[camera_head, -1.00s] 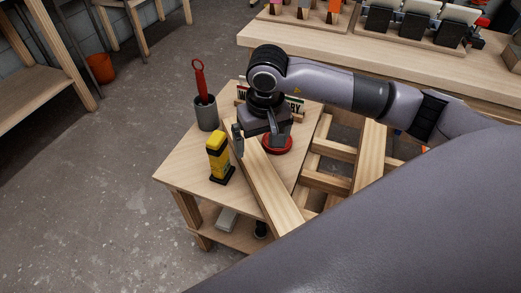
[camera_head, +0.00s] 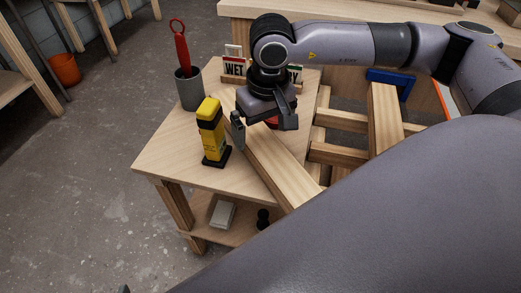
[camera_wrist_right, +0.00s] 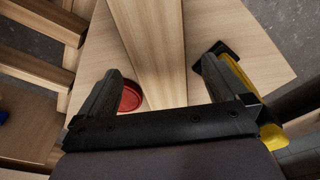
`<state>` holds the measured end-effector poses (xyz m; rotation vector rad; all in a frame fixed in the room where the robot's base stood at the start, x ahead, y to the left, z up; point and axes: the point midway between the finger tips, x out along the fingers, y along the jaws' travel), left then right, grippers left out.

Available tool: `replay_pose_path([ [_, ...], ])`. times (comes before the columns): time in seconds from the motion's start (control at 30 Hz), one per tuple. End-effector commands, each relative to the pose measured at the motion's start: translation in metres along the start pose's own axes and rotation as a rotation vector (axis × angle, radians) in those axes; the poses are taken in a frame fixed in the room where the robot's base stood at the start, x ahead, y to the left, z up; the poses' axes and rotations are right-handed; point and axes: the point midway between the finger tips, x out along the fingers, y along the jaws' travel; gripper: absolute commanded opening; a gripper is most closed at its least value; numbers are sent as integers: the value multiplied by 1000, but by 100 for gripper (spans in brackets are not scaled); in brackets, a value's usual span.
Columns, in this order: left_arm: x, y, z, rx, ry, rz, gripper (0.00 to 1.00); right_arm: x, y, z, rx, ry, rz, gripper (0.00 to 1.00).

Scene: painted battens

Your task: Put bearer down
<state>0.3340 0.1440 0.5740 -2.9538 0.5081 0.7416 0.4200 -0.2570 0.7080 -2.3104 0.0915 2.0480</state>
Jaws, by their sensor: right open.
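The bearer, a long pale wooden batten (camera_head: 290,180), lies with its far end on the small wooden table (camera_head: 165,158), slanting toward the lower right over the table's edge. My right gripper (camera_head: 262,133) is open at the bearer's far end, one finger to each side of it. In the right wrist view the bearer (camera_wrist_right: 150,45) runs between the two spread fingers (camera_wrist_right: 165,62), with gaps on both sides. Whether the fingertips reach below its top face cannot be told. My large arm link hides the bearer's near end.
A yellow and black bottle-like object (camera_head: 211,135) stands close left of the bearer. A grey cup (camera_head: 189,90) with a red tool stands behind it. A red round dish (camera_wrist_right: 130,97) sits beside the bearer. A WET sign (camera_head: 234,68) and a slatted wooden frame (camera_head: 340,154) are near.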

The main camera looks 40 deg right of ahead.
Motion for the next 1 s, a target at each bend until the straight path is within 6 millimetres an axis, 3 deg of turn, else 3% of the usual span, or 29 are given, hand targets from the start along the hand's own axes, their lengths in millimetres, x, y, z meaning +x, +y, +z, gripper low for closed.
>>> replay_pose_path([
  [0.3, 9, 8, 2, -47, 19, 38, 64, 46, 2, 1, 1, -1, 0, 100],
  [0.6, 9, 9, 0, -53, 21, 43, 64, 49, 2, 1, 0, 0, 0, 100],
  [0.83, 9, 9, 0, -52, 22, 43, 64, 48, 2, 1, 0, 0, 0, 25],
  [0.87, 9, 9, 0, -52, 22, 43, 64, 47, 2, 0, 0, 4, -2, 20],
  [1.0, 9, 9, 0, -52, 22, 42, 64, 47, 2, 0, 0, 4, -2, 20],
])
